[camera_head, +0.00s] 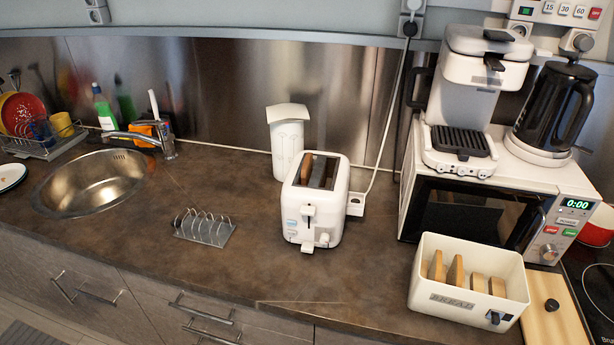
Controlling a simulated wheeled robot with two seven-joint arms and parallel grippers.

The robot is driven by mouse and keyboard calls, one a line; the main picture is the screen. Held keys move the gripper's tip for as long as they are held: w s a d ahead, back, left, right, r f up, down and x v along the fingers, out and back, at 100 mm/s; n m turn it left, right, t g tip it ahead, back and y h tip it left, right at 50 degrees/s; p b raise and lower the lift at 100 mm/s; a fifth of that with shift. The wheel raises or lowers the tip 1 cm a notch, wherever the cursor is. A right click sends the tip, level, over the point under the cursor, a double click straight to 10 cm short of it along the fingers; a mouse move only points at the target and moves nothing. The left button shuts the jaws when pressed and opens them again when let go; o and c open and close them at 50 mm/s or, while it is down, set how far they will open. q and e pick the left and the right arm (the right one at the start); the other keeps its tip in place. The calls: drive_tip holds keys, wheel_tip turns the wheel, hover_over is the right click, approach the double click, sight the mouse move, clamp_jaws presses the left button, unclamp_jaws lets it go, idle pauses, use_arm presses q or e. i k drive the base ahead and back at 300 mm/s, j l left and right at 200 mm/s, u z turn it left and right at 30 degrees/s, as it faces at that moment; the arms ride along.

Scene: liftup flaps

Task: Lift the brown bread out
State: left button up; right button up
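A white toaster (327,212) stands upright near the middle of the counter, its lever side facing me. A brown bread slice (306,168) sits in its left slot, with only the top edge showing. The right slot (323,172) looks dark, and I cannot tell whether anything is in it. Neither of my grippers shows in this view.
A metal toast rack (205,228) stands left of the toaster, near a round sink (97,184). A white bread box (468,310) with several slices is at the front right, before a microwave (472,211). A white container (287,147) stands behind the toaster.

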sight(306, 170)
drive_tip(key=i+j, duration=0.1)
drive_tip(key=j, duration=0.4)
drive_tip(key=i+j, duration=0.1)
drive_tip(key=j, duration=0.4)
drive_tip(key=i+j, duration=0.1)
drive_tip(key=j, duration=0.4)
drive_tip(key=i+j+u, duration=0.1)
drive_tip(key=j, duration=0.4)
